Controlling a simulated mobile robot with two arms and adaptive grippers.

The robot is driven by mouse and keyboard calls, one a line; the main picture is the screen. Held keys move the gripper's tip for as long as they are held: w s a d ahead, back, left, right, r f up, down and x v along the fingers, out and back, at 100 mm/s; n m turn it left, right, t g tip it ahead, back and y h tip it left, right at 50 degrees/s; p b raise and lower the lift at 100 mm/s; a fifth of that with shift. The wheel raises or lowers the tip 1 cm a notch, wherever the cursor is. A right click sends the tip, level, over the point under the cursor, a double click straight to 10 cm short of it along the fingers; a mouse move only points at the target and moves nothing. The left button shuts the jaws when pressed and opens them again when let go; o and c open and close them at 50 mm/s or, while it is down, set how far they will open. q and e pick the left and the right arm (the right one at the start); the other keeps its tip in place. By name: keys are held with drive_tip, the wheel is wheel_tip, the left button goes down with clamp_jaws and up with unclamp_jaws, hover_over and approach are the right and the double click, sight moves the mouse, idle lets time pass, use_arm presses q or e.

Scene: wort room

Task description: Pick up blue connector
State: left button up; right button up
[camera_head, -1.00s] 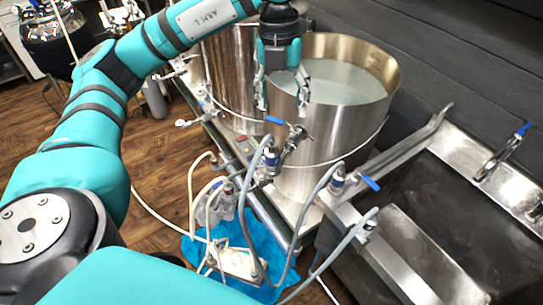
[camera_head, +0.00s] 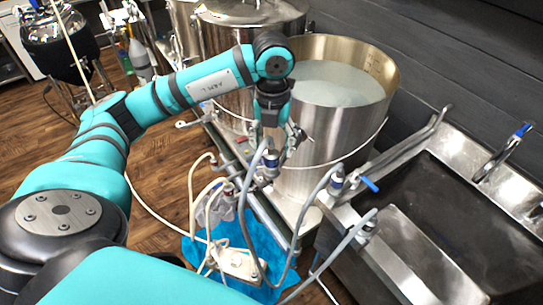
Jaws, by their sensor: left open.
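My left gripper (camera_head: 272,135) comes down from the upper left and points downward in front of the open steel kettle (camera_head: 335,125). It is open, with nothing visible between its fingers. A grey hose connector with a blue band (camera_head: 271,158) is just below the fingertips, at the kettle's valve. Whether the fingers touch it I cannot tell. The gripper and arm partly hide the kettle's valve. My right gripper is not in view.
A small pump with hoses (camera_head: 238,262) lies on a blue cloth (camera_head: 266,240) on the floor. A blue-handled valve (camera_head: 369,184) sits beside the sink (camera_head: 455,205) at right. A lidded steel kettle (camera_head: 245,14) stands behind my arm.

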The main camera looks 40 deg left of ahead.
sight(272, 156)
use_arm(q)
drive_tip(key=f, duration=0.1)
drive_tip(key=f+p, duration=0.1)
drive_tip(key=f, duration=0.1)
drive_tip(key=shift+s+f+p, duration=0.25)
drive_tip(key=shift+f+p, duration=0.05)
drive_tip(key=shift+p, duration=0.05)
drive_tip(key=shift+f, duration=0.5)
clamp_jaws()
